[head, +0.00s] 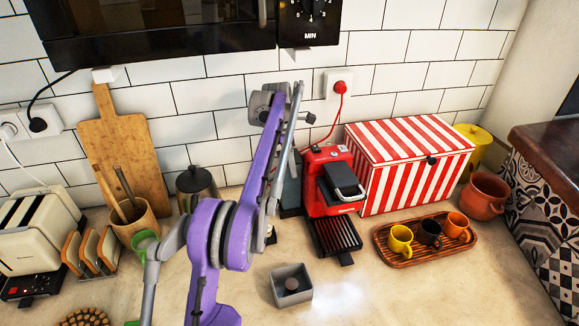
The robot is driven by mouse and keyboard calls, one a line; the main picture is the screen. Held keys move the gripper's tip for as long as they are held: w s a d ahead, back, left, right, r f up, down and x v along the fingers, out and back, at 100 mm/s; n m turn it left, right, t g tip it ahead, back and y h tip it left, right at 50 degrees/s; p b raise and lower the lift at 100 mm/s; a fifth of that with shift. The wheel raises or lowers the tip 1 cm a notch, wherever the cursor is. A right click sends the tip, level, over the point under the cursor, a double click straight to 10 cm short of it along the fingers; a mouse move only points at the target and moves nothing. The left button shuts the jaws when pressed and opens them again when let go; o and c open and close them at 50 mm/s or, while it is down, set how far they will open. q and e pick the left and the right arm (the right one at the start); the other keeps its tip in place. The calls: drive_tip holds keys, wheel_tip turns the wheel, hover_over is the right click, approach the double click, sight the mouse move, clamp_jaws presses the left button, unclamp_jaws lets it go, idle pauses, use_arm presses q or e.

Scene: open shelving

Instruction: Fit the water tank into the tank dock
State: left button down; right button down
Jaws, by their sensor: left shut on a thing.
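The red coffee machine (325,170) stands on the counter against the tiled wall. At its left side is a dark grey, see-through block that looks like the water tank (291,193). A darker base under it looks like the tank dock (290,212). My purple left arm crosses in front and hides the tank's left side. The left gripper (272,207) is at the tank, shut on it, with its fingers mostly hidden. I cannot tell whether the tank is seated or slightly above the dock. My right gripper is not in view.
A red-striped box (410,165) stands right of the machine. A wooden tray (428,241) holds three cups. A small grey open box (291,285) sits in front. A dark canister (196,188) and utensil pot (138,223) stand left. The front right counter is clear.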

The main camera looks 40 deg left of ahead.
use_arm(q)
drive_tip(key=shift+f, duration=0.65)
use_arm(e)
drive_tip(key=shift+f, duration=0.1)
use_arm(q)
drive_tip(key=shift+f, duration=0.15)
unclamp_jaws()
drive_tip(key=r, duration=0.5)
drive_tip(key=r+p, duration=0.1)
drive_tip(key=r, duration=0.1)
drive_tip(key=shift+s+a+r, duration=0.35)
drive_tip(key=shift+s+a, duration=0.05)
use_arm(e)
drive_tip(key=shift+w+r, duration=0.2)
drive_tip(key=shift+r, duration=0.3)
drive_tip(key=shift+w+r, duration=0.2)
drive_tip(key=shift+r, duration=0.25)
